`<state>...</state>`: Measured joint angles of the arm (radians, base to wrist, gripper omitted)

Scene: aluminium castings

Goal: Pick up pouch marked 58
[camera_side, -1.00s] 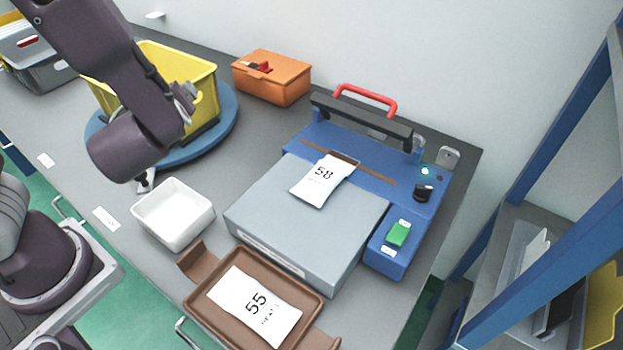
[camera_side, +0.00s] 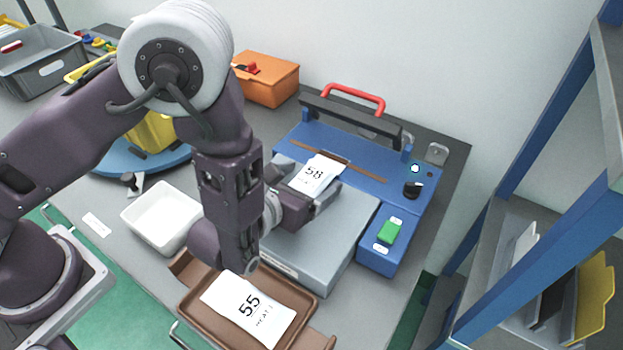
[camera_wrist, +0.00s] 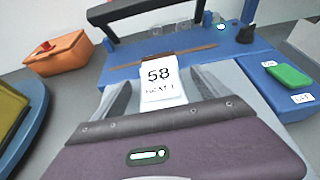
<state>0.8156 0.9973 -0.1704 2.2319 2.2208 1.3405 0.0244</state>
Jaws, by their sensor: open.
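The white pouch marked 58 (camera_side: 316,176) lies on the grey platform in front of the blue sealing machine, its far end at the machine's bar. It also shows in the wrist view (camera_wrist: 158,82). My gripper (camera_side: 316,192) is open over the platform, with its fingers pointing toward the pouch. In the wrist view the fingers (camera_wrist: 160,98) stand to the left and right of the pouch's near part. Whether they touch it cannot be told. A second white pouch marked 55 (camera_side: 248,308) lies in the brown tray (camera_side: 190,300).
The blue machine (camera_side: 350,150) has a raised bar with a red handle (camera_side: 354,97) and a green switch (camera_side: 389,231). A white empty bin (camera_side: 160,217), an orange box (camera_side: 268,80) and a blue round turntable (camera_side: 125,163) stand to the left. Blue shelving (camera_side: 540,130) stands at right.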

